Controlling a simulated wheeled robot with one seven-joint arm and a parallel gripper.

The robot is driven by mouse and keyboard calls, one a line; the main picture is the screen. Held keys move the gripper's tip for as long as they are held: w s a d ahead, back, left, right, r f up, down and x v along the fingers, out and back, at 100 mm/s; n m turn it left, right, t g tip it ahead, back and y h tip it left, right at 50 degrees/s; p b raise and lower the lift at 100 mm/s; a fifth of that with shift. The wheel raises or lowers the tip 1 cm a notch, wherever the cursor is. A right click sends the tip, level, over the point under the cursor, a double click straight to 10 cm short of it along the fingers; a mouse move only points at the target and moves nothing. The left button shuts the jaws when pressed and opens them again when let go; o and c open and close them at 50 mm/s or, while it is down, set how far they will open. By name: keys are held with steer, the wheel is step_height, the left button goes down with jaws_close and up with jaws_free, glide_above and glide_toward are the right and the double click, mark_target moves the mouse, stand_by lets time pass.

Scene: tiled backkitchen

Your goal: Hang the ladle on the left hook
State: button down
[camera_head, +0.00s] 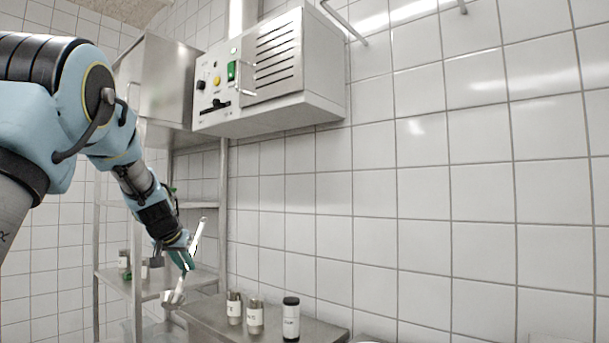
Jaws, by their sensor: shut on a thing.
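The ladle (197,236) is a light metal one. It hangs tilted in my gripper (185,262), with its handle end pointing up and slightly right. Its bowl (172,299) is below, beside the metal table's left edge in the picture. My gripper is shut on the ladle's handle, in front of the shelf rack. The fingertips are small and partly hidden at this distance. I cannot make out a left hook for certain. A short metal piece (462,7) is cut off by the top edge of the picture.
A metal box with switches (270,75) is on the tiled wall, above and right of my gripper. Several labelled jars (291,318) stand on a metal table (205,317). A metal shelf rack (137,265) is at left. The wall (450,200) at right is clear.

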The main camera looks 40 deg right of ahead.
steer(key=s+d+r+m+h, duration=0.2)
steer(key=s+d+r+h, duration=0.15)
steer(key=r, duration=0.65)
steer(key=s+d+r+m+g+h, duration=0.15)
steer(key=s+d+r, duration=0.25)
steer(key=r, duration=0.6)
steer(key=s+d+r+m+h, duration=0.2)
steer(key=s+d+r+h, duration=0.15)
steer(key=r, duration=0.65)
steer(key=s+d+r+m+g+h, duration=0.2)
steer(key=s+r+m+g+h, duration=0.3)
steer(key=s+r, duration=1.9)
steer(key=w+d+f+p, duration=0.1)
steer(key=w+d+p, duration=0.1)
steer(key=d+p, duration=0.3)
steer(key=shift+w+d+f+g+y+p, duration=0.3)
steer(key=shift+d+f+g+y+p, duration=0.1)
steer(key=shift+d, duration=1.75)
steer(key=c, duration=0.7)
jaws_free()
